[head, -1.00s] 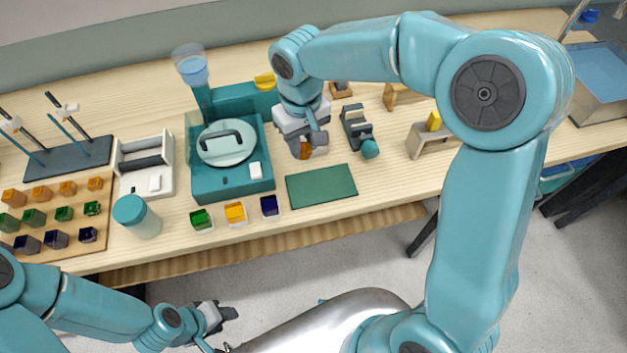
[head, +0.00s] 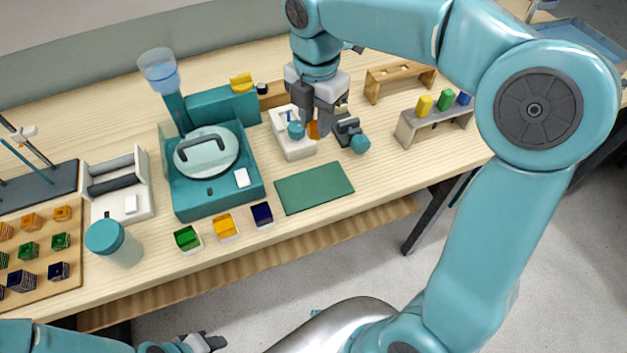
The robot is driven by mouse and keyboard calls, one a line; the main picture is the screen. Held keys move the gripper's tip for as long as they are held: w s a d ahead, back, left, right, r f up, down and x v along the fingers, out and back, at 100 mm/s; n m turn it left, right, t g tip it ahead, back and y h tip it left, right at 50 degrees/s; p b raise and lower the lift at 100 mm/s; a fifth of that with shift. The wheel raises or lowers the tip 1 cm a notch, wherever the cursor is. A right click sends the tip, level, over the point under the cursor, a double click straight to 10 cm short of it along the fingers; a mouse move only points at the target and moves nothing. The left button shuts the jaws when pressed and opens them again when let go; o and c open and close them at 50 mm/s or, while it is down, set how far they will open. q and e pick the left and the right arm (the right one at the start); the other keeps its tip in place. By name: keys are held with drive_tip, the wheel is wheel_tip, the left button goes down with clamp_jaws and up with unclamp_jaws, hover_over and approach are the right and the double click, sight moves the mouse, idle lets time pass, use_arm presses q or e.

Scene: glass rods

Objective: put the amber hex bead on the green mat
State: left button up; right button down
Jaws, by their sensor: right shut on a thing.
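The amber hex bead (head: 313,130) is partly hidden between the dark fingers of my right gripper (head: 316,122). My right gripper points down and is shut on the bead, in front of a white device on the bench. The dark green mat (head: 315,188) lies flat and bare on the bench, below the bead in the picture. My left gripper (head: 208,342) is at the bottom edge, off the bench front; its finger gap is unclear.
A white device (head: 292,146) and a dark stand with a teal knob (head: 360,144) are close to the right gripper. A teal machine (head: 212,168) stands left of the mat. A grey bench (head: 432,120) holds coloured blocks.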

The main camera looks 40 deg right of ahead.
drive_tip(key=f, duration=1.7)
drive_tip(key=shift+w+a+f+b, duration=0.1)
drive_tip(key=shift+w+f+b, duration=0.15)
drive_tip(key=shift+b, duration=0.15)
drive_tip(key=shift+s, duration=0.1)
drive_tip(key=shift+f, duration=0.2)
drive_tip(key=c, duration=0.8)
unclamp_jaws()
drive_tip(key=shift+r, duration=0.2)
wheel_tip(320, 180, up, 12)
drive_tip(key=shift+r+p, duration=0.1)
drive_tip(key=shift+p, duration=0.25)
